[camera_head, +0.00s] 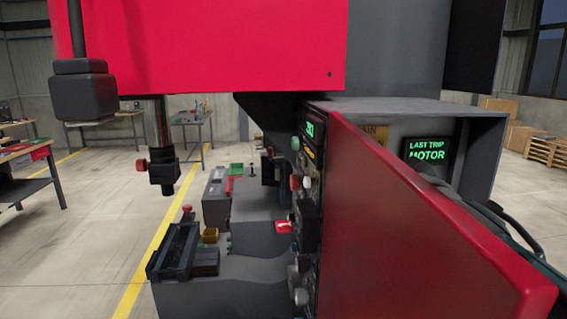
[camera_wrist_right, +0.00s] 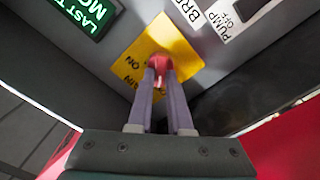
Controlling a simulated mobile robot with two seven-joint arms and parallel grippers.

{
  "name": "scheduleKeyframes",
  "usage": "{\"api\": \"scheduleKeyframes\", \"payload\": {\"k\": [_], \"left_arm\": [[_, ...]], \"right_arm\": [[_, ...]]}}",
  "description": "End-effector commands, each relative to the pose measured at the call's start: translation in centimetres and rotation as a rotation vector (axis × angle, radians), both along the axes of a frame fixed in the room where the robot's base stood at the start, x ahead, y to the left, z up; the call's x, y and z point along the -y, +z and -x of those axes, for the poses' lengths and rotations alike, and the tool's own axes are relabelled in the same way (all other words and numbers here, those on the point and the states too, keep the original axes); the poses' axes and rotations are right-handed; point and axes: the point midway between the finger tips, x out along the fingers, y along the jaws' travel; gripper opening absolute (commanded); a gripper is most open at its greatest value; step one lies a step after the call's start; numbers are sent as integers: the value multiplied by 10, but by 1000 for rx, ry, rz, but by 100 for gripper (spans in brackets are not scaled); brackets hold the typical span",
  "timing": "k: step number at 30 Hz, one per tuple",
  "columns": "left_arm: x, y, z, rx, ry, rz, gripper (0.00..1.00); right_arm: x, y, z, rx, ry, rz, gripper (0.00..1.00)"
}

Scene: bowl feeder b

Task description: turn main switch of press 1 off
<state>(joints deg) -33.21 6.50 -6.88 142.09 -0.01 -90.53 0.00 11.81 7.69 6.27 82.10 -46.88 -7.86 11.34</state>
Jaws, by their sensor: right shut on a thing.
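The main switch is a red handle (camera_wrist_right: 159,62) on a yellow plate (camera_wrist_right: 186,52) in the right wrist view. The plate carries the words ON and part of MAIN. My right gripper (camera_wrist_right: 160,76) is shut on the red handle, one finger on each side. The fingers cover part of the handle, so its exact angle is hard to tell. In the head view the yellow plate (camera_head: 374,132) shows inside the open grey cabinet (camera_head: 482,128), partly behind the red door (camera_head: 420,215). The handle and right gripper are hidden there. My left gripper is not in view.
A lit green display (camera_head: 427,150) reading LAST TRIP MOTOR is beside the plate. A PUMP OFF label (camera_wrist_right: 228,18) is close to the gripper. The open red door stands in front of the cabinet. The red press (camera_head: 200,45) fills the upper left.

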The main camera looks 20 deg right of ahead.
Motion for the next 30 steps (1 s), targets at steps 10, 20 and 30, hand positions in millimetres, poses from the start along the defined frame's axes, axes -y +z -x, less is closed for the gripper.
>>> {"api": "scheduleKeyframes", "payload": {"k": [10, 20, 30], "left_arm": [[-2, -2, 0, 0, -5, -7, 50], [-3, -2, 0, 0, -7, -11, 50], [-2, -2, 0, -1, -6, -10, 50]], "right_arm": [[-1, 0, 0, -16, 1, 73, 0], [-1, 0, 0, -17, 1, 78, 0], [-1, 0, 0, -17, 1, 75, 48]]}}
